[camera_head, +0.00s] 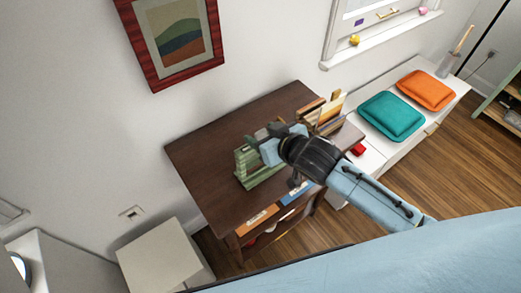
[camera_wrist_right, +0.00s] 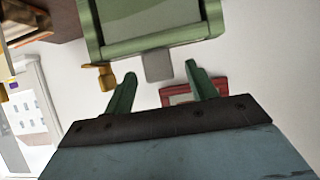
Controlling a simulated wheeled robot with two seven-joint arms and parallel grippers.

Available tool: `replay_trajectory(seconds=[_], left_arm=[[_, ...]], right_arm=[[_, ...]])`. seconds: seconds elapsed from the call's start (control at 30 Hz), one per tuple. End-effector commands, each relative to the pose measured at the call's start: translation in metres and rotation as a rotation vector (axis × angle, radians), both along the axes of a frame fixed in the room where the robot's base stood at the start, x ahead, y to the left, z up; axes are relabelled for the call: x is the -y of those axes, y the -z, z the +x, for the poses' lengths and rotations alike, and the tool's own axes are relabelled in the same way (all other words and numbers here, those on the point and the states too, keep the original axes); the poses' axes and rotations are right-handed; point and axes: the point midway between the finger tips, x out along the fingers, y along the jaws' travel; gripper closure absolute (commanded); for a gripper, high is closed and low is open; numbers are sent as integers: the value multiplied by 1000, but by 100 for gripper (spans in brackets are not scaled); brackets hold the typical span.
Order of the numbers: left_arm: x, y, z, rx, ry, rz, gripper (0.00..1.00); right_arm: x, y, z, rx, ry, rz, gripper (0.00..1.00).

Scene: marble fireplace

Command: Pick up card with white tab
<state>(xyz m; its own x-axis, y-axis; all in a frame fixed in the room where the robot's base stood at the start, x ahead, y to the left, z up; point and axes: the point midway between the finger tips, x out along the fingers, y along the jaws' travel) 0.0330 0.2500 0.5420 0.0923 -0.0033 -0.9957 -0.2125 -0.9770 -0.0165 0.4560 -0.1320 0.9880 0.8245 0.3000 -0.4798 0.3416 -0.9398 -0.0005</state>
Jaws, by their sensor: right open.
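A green slotted holder (camera_head: 246,160) stands on the dark wooden desk (camera_head: 215,145). In the right wrist view the green holder (camera_wrist_right: 150,45) fills the top middle, and a pale grey-white tab (camera_wrist_right: 158,67) sticks out from its edge. A golden-yellow tab (camera_wrist_right: 103,77) sticks out to its left. The cards behind these tabs are hidden. My right gripper (camera_head: 265,137) is over the desk by the holder, open and empty. In the wrist view its two dark green fingers (camera_wrist_right: 160,78) stand apart, with the pale tab ahead between their tips. My left gripper is not in view.
Upright books or boards (camera_head: 324,110) stand at the desk's right end. A white bench with teal (camera_head: 391,116) and orange (camera_head: 426,90) cushions is at right. A red-framed picture (camera_head: 172,40) hangs above. The desk's left part is clear.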

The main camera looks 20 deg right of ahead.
Motion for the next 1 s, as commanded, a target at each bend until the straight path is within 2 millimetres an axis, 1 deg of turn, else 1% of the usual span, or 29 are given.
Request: replay_trajectory(seconds=[0.2, 0.23, 0.6, 0.67, 1.0], left_arm=[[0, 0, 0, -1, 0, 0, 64], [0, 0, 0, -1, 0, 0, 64], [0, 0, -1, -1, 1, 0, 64], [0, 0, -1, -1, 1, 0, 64], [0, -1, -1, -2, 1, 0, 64]], right_arm=[[0, 1, 1, 0, 0, 0, 44], [0, 1, 1, 0, 0, 0, 45], [0, 0, 1, 0, 0, 0, 93], [0, 0, 1, 0, 0, 0, 100], [0, -3, 1, 1, 0, -1, 100]])
